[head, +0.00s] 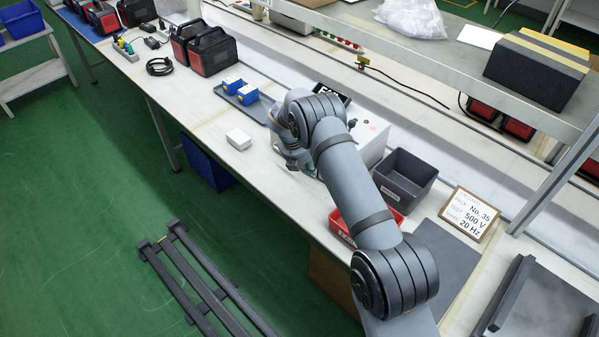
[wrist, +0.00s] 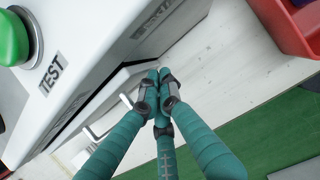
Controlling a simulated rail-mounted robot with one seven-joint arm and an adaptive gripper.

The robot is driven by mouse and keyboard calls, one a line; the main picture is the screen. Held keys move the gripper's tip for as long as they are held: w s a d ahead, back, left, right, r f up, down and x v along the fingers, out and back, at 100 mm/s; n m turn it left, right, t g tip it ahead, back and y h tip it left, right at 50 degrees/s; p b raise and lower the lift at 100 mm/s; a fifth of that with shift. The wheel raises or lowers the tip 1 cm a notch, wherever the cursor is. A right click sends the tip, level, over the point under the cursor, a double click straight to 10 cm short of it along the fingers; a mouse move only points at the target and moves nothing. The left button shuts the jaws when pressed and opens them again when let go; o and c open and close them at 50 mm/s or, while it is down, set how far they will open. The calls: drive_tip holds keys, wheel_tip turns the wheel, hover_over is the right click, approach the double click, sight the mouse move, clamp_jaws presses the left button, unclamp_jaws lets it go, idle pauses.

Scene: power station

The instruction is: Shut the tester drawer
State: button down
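The tester is a white box (head: 372,146) on the bench, largely hidden behind my arm in the head view. In the wrist view its white casing (wrist: 100,40) fills the upper left, with a green button and a TEST label. The tester drawer (wrist: 112,88) shows below the casing, with a pale bar handle (wrist: 92,132); how far it stands out is unclear. My gripper (wrist: 160,76) has its teal fingers drawn together, with nothing visible between them. The fingertips are beside the drawer's end; contact cannot be told. In the head view the fingers are mostly hidden by my arm.
A red bin (head: 340,226) and a dark grey bin (head: 408,176) stand to the tester's right. The bench's front edge is close to my gripper.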

drive_tip(key=shift+d, duration=0.1)
drive_tip(key=s+a, duration=0.2)
drive_tip(key=a, duration=0.1)
drive_tip(key=shift+s+a+r, duration=0.2)
drive_tip(key=shift+s+r, duration=0.05)
drive_tip(key=shift+s, duration=0.15)
drive_tip(key=b+v, duration=0.1)
drive_tip(key=v, duration=0.8)
drive_tip(key=shift+r, duration=0.25)
drive_tip(key=shift+f, duration=0.1)
drive_tip(key=p+x, duration=0.1)
drive_tip(key=x, duration=0.7)
drive_tip(key=shift+d+f, duration=0.2)
drive_tip(key=shift+f, duration=0.05)
drive_tip(key=shift+w+d+f, duration=0.3)
drive_tip(key=shift+w+d, duration=0.3)
drive_tip(key=shift+w+d+f, duration=0.3)
drive_tip(key=shift+w+d, duration=0.3)
drive_tip(key=shift+w, duration=0.05)
drive_tip(key=shift+w+d, duration=0.4)
drive_tip(key=shift+d, duration=0.1)
drive_tip(key=shift+s+a, duration=0.2)
drive_tip(key=shift+a, duration=0.1)
drive_tip(key=shift+d, duration=0.1)
